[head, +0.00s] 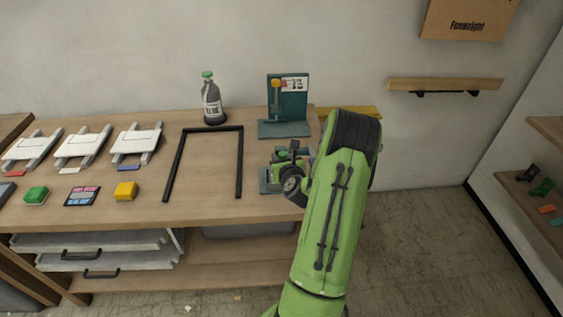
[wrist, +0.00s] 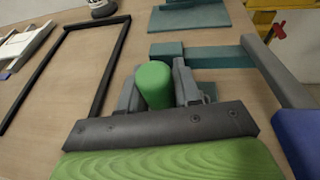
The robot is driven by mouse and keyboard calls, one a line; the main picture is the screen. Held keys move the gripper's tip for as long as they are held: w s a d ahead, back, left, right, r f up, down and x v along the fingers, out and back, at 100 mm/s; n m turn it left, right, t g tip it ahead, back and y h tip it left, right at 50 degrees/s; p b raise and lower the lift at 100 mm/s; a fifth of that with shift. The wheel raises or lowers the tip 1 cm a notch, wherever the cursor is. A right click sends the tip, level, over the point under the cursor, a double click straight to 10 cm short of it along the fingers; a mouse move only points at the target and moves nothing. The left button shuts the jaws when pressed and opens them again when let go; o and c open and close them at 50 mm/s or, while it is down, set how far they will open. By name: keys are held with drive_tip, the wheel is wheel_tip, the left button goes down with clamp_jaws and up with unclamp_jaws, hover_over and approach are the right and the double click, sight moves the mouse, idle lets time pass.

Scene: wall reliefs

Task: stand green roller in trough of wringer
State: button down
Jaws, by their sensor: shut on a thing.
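The green roller (wrist: 154,85) is between the two grey fingers of my gripper (wrist: 157,84) in the wrist view, and the gripper is shut on it. Its rounded end faces the camera. In the head view my gripper (head: 290,166) is over the right end of the bench, in front of a teal piece. The teal frame, which looks like the wringer (wrist: 222,55), lies just beyond the roller in the wrist view; its base also shows in the head view (head: 266,182). The trough is not clearly visible, and I cannot tell whether the roller touches the frame.
A teal stand (head: 288,100) with a yellow-topped part is behind the gripper. A black open frame (head: 240,165) lies to the left on the bench (head: 205,190). A bottle (head: 212,101) stands at the back. A blue piece (wrist: 300,140) is close on the right in the wrist view.

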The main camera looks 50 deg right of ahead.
drive_tip(key=shift+s+a+f+b, duration=0.2)
drive_tip(key=shift+f+b, duration=0.2)
drive_tip(key=shift+f, duration=0.2)
drive_tip(key=c, duration=1.2)
unclamp_jaws()
drive_tip(key=o, duration=0.4)
drive_tip(key=shift+w+d, duration=0.2)
drive_tip(key=shift+a, duration=0.1)
drive_tip(key=shift+r, duration=0.2)
drive_tip(key=b+v, duration=0.2)
drive_tip(key=v, duration=0.2)
drive_tip(key=b+v, duration=0.3)
drive_tip(key=v, duration=0.1)
drive_tip(key=b+v, duration=0.3)
drive_tip(key=v, duration=0.1)
drive_tip(key=shift+s+r, duration=0.1)
drive_tip(key=shift+r, duration=0.35)
